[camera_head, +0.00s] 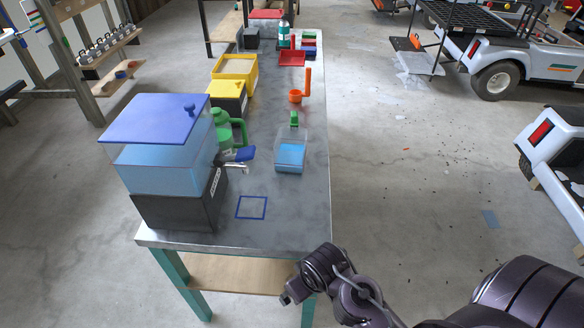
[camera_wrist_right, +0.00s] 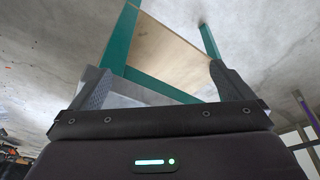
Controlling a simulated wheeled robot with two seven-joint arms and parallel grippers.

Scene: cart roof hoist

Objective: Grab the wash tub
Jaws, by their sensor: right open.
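A clear, open-topped container (camera_head: 290,155) with blue liquid and a green handle stands on the metal bench (camera_head: 290,215). A yellow open tub (camera_head: 235,68) stands farther back on the bench. I cannot tell for sure which one is the wash tub. My right gripper (camera_head: 288,297) is at the bench's near right corner, apart from both. In the right wrist view my right gripper (camera_wrist_right: 163,88) is open with nothing between its fingers; the bench's green legs and lower wooden shelf lie beyond. My left gripper is not in view.
A large blue-lidded dispenser (camera_head: 165,145) with a tap stands on a black base at the near left. A blue square outline (camera_head: 251,207) is marked on the bare bench top. An orange dipper (camera_head: 297,96) and red tray (camera_head: 292,59) lie farther back. White carts (camera_head: 520,50) stand at the right.

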